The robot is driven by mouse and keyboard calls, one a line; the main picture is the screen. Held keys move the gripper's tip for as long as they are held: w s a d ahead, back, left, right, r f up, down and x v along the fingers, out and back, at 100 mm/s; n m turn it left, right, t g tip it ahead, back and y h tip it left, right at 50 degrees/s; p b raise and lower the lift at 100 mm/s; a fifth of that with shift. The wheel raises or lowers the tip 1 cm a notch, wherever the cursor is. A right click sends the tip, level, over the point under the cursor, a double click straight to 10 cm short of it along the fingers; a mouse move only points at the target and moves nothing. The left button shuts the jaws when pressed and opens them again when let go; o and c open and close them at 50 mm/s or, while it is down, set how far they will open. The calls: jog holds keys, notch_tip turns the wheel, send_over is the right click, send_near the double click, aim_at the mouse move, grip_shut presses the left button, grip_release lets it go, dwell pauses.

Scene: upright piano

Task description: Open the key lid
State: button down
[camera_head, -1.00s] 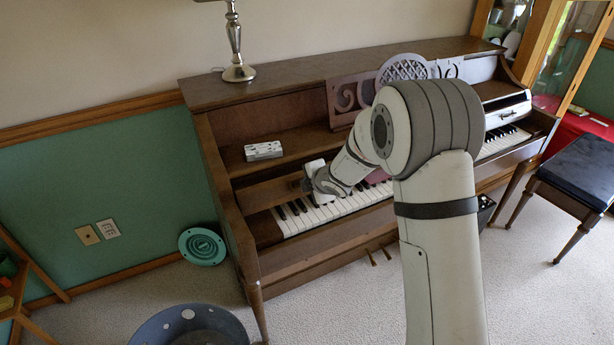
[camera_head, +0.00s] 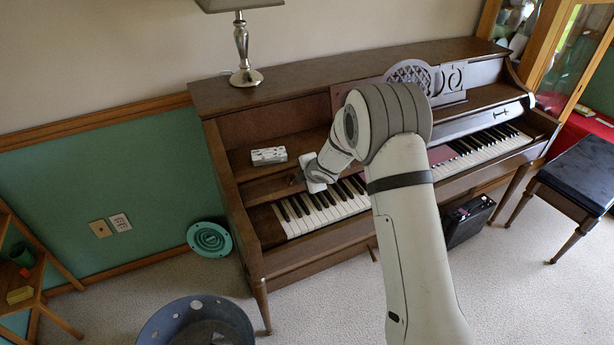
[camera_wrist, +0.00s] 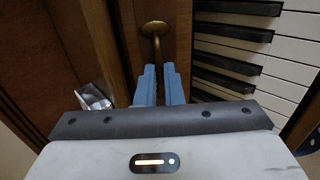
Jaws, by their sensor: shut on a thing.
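The upright piano's key lid (camera_head: 262,189) is the brown wooden strip behind the keys. The black and white keys (camera_head: 323,208) lie exposed in front of it. My gripper (camera_head: 306,179) is at the lid's front edge, left of the piano's middle. In the wrist view my gripper's blue fingers (camera_wrist: 159,78) are shut on the stem of a brass knob (camera_wrist: 154,29), with the lid's wood (camera_wrist: 113,30) to the left and the keys (camera_wrist: 288,52) to the right. The head view barely shows the knob.
A grey-white box (camera_head: 268,156) sits on the piano's ledge above the lid. A lamp (camera_head: 244,60) stands on the piano top. A round blue-grey bin (camera_head: 197,322) stands on the floor in front. A dark bench (camera_head: 577,168) is at the right, and carpet lies between.

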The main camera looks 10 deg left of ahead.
jog(key=shift+d+f, duration=0.1)
jog(key=c, duration=1.6)
grip_release()
jog(key=v, duration=0.8)
jog(key=shift+w+p, duration=0.1)
jog(key=shift+p, duration=0.25)
